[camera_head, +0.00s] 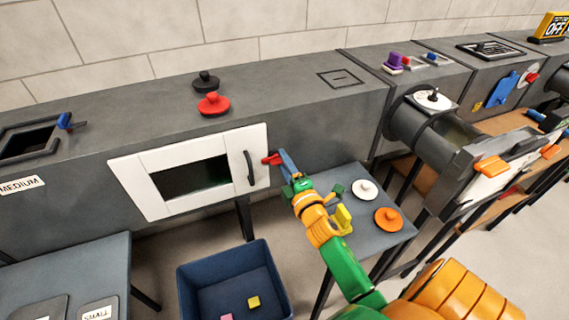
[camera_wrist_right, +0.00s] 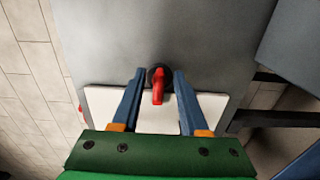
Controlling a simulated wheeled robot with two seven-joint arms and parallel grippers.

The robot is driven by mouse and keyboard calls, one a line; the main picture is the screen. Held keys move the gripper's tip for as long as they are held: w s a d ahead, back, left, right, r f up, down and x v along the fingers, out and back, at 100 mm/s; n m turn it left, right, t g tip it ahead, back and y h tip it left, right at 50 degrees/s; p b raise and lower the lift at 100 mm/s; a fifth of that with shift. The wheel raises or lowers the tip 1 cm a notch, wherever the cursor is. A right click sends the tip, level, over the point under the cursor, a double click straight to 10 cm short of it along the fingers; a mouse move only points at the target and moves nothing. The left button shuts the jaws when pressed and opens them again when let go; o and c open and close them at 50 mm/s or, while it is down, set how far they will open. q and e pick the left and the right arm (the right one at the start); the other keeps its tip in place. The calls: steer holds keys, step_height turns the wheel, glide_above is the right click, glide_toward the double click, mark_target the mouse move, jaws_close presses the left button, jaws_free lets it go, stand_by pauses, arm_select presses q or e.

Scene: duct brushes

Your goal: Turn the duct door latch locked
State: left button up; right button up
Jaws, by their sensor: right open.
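The duct door (camera_head: 135,190) is a white framed panel with a dark window and a black handle (camera_head: 250,168), set in the front of the grey duct. The red latch (camera_head: 271,159) sits just right of the door's edge. In the right wrist view the red latch (camera_wrist_right: 158,88) on its dark round base lies between the fingers. My right gripper (camera_head: 285,162) is at the latch; in the wrist view its blue fingers (camera_wrist_right: 154,95) are apart on both sides of it, with gaps visible. The left gripper is not in view.
Below the door stands a dark blue bin (camera_head: 222,250) with small blocks. A small table (camera_head: 345,225) with white and orange knobbed discs is under my right arm. Red (camera_head: 213,103) and black (camera_head: 206,81) knobbed pieces sit on the duct top.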

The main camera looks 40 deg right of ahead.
steer(key=v, duration=0.7)
